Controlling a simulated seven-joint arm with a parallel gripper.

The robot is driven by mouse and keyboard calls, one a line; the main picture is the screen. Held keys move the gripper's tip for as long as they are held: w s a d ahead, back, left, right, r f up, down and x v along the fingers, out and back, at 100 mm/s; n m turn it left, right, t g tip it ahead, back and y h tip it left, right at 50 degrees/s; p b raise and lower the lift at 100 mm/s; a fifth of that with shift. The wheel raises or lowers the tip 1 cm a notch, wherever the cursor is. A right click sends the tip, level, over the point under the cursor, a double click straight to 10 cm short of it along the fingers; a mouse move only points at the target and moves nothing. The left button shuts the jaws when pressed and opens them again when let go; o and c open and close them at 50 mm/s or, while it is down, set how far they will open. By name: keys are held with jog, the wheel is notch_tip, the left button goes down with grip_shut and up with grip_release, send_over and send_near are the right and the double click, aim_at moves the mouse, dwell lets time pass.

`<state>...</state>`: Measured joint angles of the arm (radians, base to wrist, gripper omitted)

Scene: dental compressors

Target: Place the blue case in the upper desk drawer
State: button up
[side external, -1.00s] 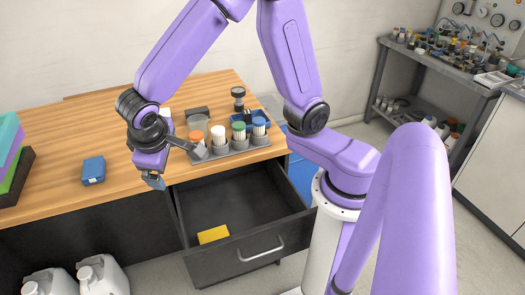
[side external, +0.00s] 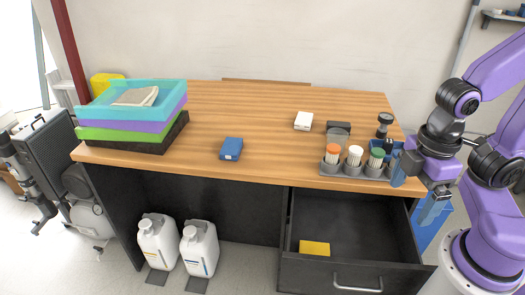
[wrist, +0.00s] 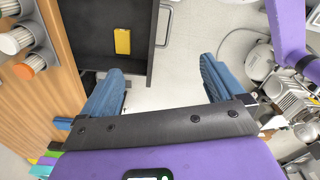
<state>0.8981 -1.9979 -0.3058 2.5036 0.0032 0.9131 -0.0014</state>
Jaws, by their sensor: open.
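The blue case (side external: 231,149) lies flat on the desk's wooden top, left of centre. My gripper (side external: 417,190) is open and empty at the desk's right end, above and right of the drawer and well away from the case. Its blue fingers stand apart in the wrist view (wrist: 160,75).
A grey rack (side external: 355,170) with capped containers stands at the desk's right, close to my gripper. A white box (side external: 303,121) lies behind it. Stacked coloured trays (side external: 130,115) stand at the left. Desk space around the case is clear. White jugs (side external: 199,248) stand below.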

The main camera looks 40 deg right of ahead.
jog(key=w+a+f+n+t+h, duration=0.25)
jog(key=w+a, duration=0.35)
jog(key=w, duration=0.6)
jog(key=w+a+f+n+t+h, duration=0.25)
jog(key=w+a+n, duration=0.2)
jog(key=w, duration=0.75)
jog(key=w+a+f+n+t+h, duration=0.1)
jog(key=w+a+f+n+h, duration=0.15)
jog(key=w+a, duration=0.7)
jog(key=n+t+h, duration=0.3)
jog(key=n, duration=0.2)
send_near(229, 151)
jog(key=shift+y, duration=0.25)
jog(key=x, duration=0.9)
jog(key=shift+w+d+f, duration=0.1)
jog(key=shift+d+f, duration=0.05)
jog(key=shift+d, duration=0.2)
jog(key=c, duration=1.2)
